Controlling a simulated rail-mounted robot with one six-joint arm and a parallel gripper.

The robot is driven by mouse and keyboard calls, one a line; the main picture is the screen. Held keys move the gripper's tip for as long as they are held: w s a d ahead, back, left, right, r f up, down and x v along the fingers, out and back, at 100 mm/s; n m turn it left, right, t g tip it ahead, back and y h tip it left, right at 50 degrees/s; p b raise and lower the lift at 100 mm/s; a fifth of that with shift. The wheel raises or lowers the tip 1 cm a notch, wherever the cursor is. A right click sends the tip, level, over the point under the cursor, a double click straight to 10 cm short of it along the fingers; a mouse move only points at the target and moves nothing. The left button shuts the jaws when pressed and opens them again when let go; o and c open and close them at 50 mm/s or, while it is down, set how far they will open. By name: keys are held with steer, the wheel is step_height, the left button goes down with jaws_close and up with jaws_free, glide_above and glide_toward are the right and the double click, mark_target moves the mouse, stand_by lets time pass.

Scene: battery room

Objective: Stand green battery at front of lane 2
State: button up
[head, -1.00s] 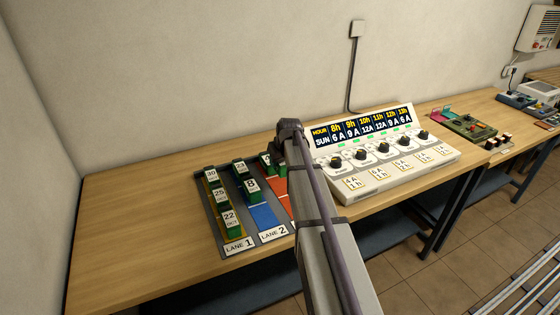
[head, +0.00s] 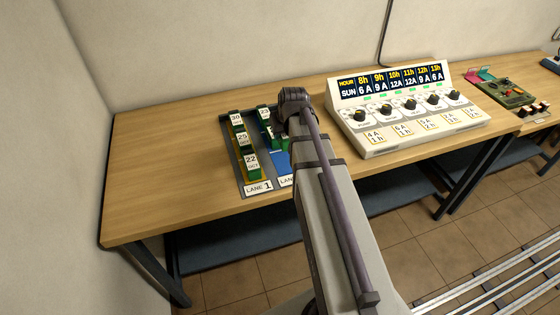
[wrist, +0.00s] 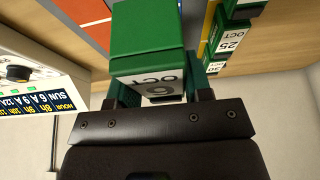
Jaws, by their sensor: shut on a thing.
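The green battery (wrist: 148,45) fills the upper middle of the wrist view, with a white OCT date label upside down there. My gripper (wrist: 158,85) is shut on it, one finger on each side. In the head view my arm hides the gripper's tips and most of the held battery. Lane 2 (head: 281,160) has a blue floor, bare toward its front, and my arm partly covers it and its label. Green batteries show at its back (head: 263,113) and middle, but I cannot tell whether the middle one is the held one.
Lane 1 (head: 258,188), left of lane 2, holds several green batteries with dates 30, 25 and 22. A red lane floor (wrist: 88,10) shows in the wrist view. The white control panel (head: 385,143) stands close on the right. Bare wooden table (head: 170,170) lies to the left.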

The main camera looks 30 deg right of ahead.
step_height(320, 180, down, 10)
steer(key=b, duration=0.9)
steer(key=shift+f+b, duration=0.2)
steer(key=shift+b, duration=0.2)
steer(key=shift+r+p, duration=0.3)
steer(key=shift+f, duration=0.2)
steer(key=o, duration=1.3)
